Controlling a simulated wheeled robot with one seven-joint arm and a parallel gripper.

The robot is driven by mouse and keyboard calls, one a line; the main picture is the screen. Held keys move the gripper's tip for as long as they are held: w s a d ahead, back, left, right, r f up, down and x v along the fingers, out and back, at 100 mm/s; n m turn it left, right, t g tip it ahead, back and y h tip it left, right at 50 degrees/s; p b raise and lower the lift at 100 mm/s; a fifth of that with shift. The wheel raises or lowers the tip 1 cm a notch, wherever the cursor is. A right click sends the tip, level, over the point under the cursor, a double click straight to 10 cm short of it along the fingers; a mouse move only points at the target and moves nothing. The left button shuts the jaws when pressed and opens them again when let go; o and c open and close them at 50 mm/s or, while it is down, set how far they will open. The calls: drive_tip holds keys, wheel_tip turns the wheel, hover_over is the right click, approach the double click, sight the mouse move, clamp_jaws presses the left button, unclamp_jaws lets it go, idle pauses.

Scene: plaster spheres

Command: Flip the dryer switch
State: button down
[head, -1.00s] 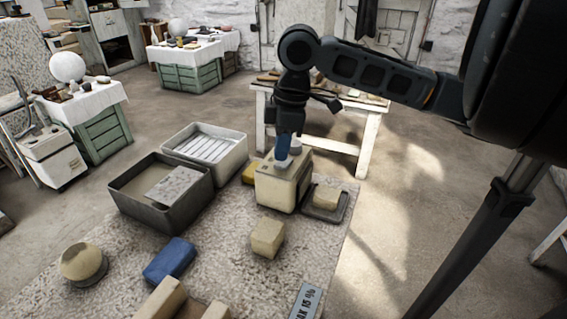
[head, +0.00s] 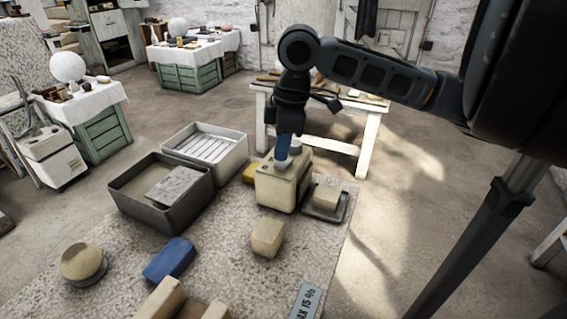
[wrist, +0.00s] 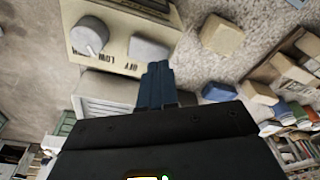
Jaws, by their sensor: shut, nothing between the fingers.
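The dryer (head: 277,190) is a cream box on the speckled worktop in the head view. The wrist view shows its top panel (wrist: 122,69) with a round pale knob (wrist: 89,36), a light rocker-like switch (wrist: 149,48) and dark lettering that reads LOW and OFF. My gripper (head: 282,159) is shut and empty, its blue fingers pointing down over the dryer's top. In the wrist view the fingertips (wrist: 158,66) are right beside the switch's near edge. I cannot tell whether they touch it. In the head view my fingers partly hide the dryer's controls.
A dark grey bin (head: 131,205) and a pale ribbed tray (head: 236,158) stand left of the dryer. A dark tray (head: 340,211) with a cream block is at its right.

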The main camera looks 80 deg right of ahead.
sight(282, 164)
drive_tip(key=shift+f+b, duration=0.65)
drive_tip(key=shift+f, duration=0.2)
idle(0.4)
drive_tip(key=shift+r+p, duration=2.8)
drive_tip(key=shift+r, duration=0.8)
